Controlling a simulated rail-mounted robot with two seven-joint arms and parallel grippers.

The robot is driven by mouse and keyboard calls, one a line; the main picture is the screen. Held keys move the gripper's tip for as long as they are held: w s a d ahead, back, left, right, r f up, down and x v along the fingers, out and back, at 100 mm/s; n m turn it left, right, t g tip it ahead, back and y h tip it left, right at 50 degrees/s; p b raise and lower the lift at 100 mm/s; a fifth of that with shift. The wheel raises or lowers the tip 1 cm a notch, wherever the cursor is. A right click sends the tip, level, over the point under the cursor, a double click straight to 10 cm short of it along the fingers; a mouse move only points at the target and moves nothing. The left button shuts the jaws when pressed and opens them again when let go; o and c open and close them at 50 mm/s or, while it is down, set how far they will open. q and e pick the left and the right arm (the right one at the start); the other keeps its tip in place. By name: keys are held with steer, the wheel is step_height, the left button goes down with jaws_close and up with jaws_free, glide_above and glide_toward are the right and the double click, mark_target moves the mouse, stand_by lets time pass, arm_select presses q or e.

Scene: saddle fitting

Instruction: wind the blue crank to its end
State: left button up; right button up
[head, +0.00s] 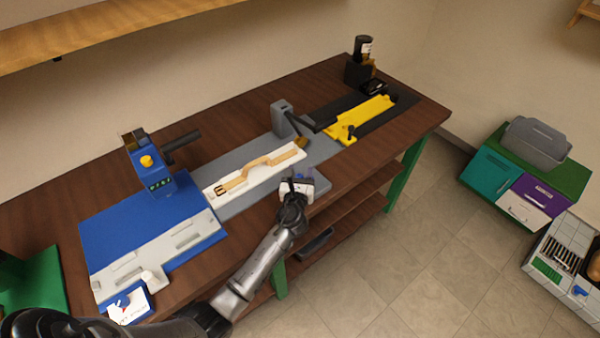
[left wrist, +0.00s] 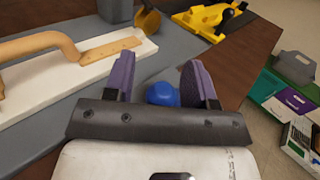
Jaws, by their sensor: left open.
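The blue crank shows in the left wrist view as a rounded blue knob (left wrist: 162,93) between my gripper's fingers. In the head view my gripper covers most of that spot, and I cannot make out the crank clearly. My left gripper (head: 298,178) is at the front edge of the grey station, near the middle of the bench. Its two purple fingers stand apart on either side of the knob in the wrist view (left wrist: 159,68). The gripper is open, with a gap visible beside the knob. My right gripper is not in view.
A white board (head: 285,162) with a curved wooden piece (head: 250,174) lies just behind my gripper. A grey post with a dark lever (head: 283,118) stands behind it. A yellow fixture (head: 362,116) is to the right, a blue station (head: 150,165) to the left.

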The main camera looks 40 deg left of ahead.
arm_select(q)
steer(key=c, duration=0.9)
steer(key=shift+c, duration=0.2)
steer(key=shift+d, duration=0.1)
